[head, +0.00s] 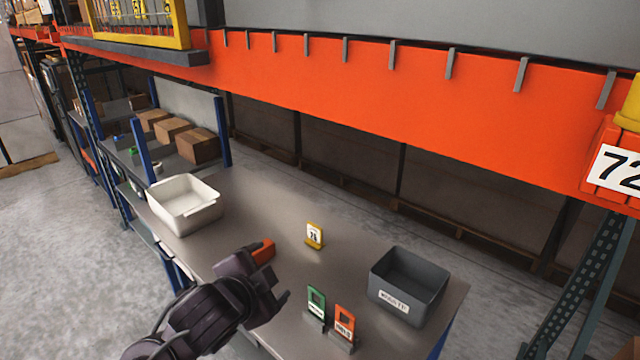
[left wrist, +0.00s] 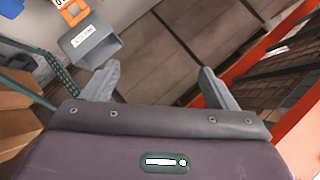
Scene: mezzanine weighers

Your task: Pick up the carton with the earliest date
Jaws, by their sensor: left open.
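Three brown cardboard cartons stand in a row on the shelf at the back left of the head view: the left one (head: 153,119), the middle one (head: 172,131) and the right one (head: 198,146). No date can be read on any of them. My left gripper (head: 274,273) is over the table, open, with nothing between its fingers. Its spread fingers also show in the left wrist view (left wrist: 157,74). A small orange object (head: 263,250) is just beyond it, partly hidden; I cannot tell what it is. My right gripper is not in view.
The grey table (head: 270,205) bears a white bin (head: 183,222), a labelled dark grey bin (head: 408,310), a yellow number sign (head: 314,238), a green sign (head: 316,306) and an orange sign (head: 344,324). An orange beam (head: 400,100) crosses above. The table's middle is mostly clear.

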